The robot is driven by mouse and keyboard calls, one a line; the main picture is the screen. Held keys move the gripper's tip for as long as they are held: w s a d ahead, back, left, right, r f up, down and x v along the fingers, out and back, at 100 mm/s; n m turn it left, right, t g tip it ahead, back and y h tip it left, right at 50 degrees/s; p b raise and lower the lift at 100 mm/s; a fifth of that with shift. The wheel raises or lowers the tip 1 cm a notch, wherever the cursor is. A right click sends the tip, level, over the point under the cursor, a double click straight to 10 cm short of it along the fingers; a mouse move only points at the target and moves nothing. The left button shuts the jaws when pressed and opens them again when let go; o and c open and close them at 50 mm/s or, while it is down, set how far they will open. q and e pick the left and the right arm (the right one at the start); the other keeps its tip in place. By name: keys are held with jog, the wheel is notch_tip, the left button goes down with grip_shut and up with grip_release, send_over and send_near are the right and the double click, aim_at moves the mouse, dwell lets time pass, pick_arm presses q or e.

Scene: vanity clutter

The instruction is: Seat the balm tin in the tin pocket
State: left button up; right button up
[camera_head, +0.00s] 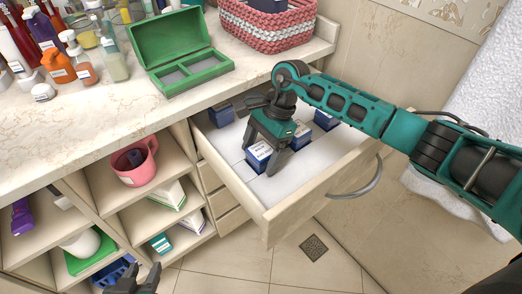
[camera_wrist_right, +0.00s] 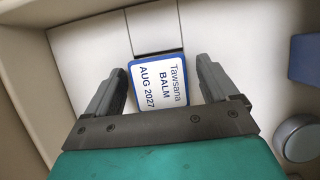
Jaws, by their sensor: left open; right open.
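The balm tin (camera_head: 260,151) is a dark blue block with a white label, lying in the open drawer. In the right wrist view the balm tin (camera_wrist_right: 160,84) shows its label, "Tawsana BALM AUG 2027". My right gripper (camera_wrist_right: 160,76) is open above it, one finger on each side, with visible gaps. In the head view my right gripper (camera_head: 263,160) points down into the drawer. My left gripper (camera_head: 133,280) is open and empty at the bottom edge. A green case (camera_head: 180,50) with two recesses stands open on the counter; I cannot tell which recess is the tin pocket.
The pulled-out drawer (camera_head: 295,215) holds other dark blue items (camera_head: 221,114) and has low walls around my gripper. A round grey object (camera_wrist_right: 298,138) is at right in the wrist view. Bottles (camera_head: 80,60) and a pink basket (camera_head: 268,25) flank the case. Shelves hold a pink mug (camera_head: 138,168).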

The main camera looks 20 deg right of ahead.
jog(key=v, duration=1.2)
jog(key=shift+r, duration=0.25)
jog(key=shift+f, duration=0.1)
